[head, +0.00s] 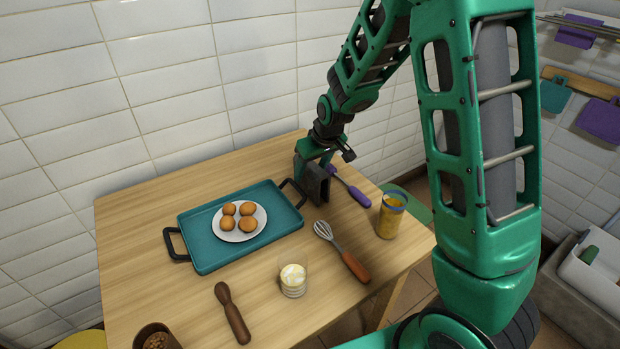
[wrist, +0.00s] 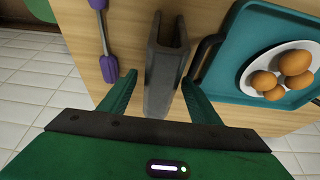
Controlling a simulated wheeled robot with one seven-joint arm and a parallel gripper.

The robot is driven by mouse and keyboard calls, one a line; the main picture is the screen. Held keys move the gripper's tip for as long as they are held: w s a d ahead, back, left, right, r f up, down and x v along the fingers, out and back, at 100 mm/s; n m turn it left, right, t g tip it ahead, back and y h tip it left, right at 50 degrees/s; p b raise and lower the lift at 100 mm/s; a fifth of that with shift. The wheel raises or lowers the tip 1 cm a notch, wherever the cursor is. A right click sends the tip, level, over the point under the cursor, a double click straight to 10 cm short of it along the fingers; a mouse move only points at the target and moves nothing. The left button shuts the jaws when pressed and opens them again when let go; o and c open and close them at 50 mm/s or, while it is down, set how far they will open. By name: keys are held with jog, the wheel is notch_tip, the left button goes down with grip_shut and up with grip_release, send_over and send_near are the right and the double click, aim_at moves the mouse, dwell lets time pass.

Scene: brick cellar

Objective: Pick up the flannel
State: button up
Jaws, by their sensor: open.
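The flannel appears to be the dark grey, folded piece standing on the wooden table near its back edge, seen in the head view (head: 318,186) and the wrist view (wrist: 162,78). In the wrist view it shows a channel-like fold at its top end. My gripper (wrist: 158,80) is open, with one green finger on each side of the flannel and visible gaps between. In the head view my gripper (head: 314,163) is right over the flannel and partly hides it.
A teal tray (head: 196,257) with a white plate (head: 240,234) of brown round foods lies left of the flannel. A purple-handled utensil (head: 358,194) lies close on its right. A yellow-filled glass (head: 390,217), whisk (head: 342,250), creamy glass (head: 293,280) and wooden tool (head: 232,312) stand or lie nearer.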

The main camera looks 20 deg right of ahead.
jog(key=c, duration=1.2)
